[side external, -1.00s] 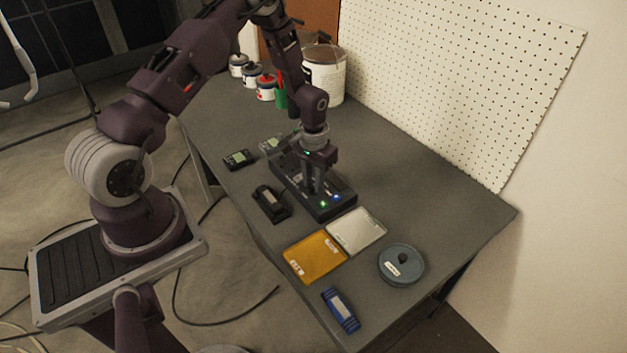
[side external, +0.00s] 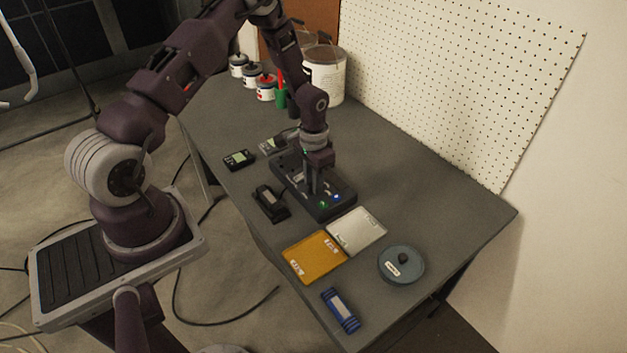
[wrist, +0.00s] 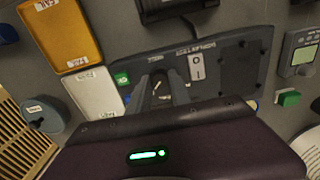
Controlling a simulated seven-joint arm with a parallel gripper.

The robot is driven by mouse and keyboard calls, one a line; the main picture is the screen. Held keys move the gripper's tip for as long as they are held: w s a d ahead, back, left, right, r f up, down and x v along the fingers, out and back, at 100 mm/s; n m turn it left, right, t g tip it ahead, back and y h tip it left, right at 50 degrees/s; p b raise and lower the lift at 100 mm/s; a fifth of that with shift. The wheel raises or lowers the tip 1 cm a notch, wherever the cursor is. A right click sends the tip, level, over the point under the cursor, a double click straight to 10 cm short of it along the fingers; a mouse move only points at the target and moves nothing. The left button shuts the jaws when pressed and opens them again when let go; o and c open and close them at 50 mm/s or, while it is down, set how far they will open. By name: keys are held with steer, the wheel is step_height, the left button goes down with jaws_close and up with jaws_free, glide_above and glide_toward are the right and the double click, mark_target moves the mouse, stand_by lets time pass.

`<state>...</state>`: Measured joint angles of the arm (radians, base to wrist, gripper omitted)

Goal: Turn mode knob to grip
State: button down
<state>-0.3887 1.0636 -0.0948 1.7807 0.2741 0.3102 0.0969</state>
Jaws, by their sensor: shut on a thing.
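The dark control panel (side external: 325,212) lies on the table, with a green light (side external: 323,204) and a blue light (side external: 337,197) at its near end. It also shows in the wrist view (wrist: 232,70), with a white rocker switch (wrist: 196,67) marked O and I and small printed labels too blurred to read. My gripper (side external: 313,190) points down over the panel, its fingers at the panel's top. In the wrist view my gripper (wrist: 163,90) is shut on a small dark part, taken to be the mode knob. The fingers hide most of it, so its pointer direction cannot be read.
An orange tray (side external: 316,258) and a pale tray (side external: 357,231) lie near the panel's near end. A round teal container (side external: 401,265), a blue object (side external: 340,310) and a black holder (side external: 270,204) are also on the table. Tubs and a white bucket (side external: 324,75) stand behind.

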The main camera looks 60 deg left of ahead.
steer(key=c, duration=1.2)
jaws_free()
step_height(320, 180, up, 7)
steer(key=shift+r, duration=0.1)
steer(key=s+d+r+t+y, duration=0.1)
steer(key=s+d+r, duration=0.15)
steer(key=r, duration=0.65)
steer(key=s+d+r+t, duration=0.1)
steer(key=s+d+r, duration=0.15)
steer(key=r, duration=0.75)
steer(key=s+d+r+t, duration=0.1)
steer(key=s+d+r, duration=0.1)
steer(key=s, duration=0.4)
steer(key=s+d+r+t, duration=0.1)
steer(key=s+d+r, duration=0.2)
steer(key=s, duration=0.3)
steer(key=s+d+r+t+h, duration=0.1)
steer(key=s+d+r, duration=0.2)
steer(key=s, duration=0.4)
steer(key=shift+r+t, duration=0.3)
steer(key=shift+r, duration=0.55)
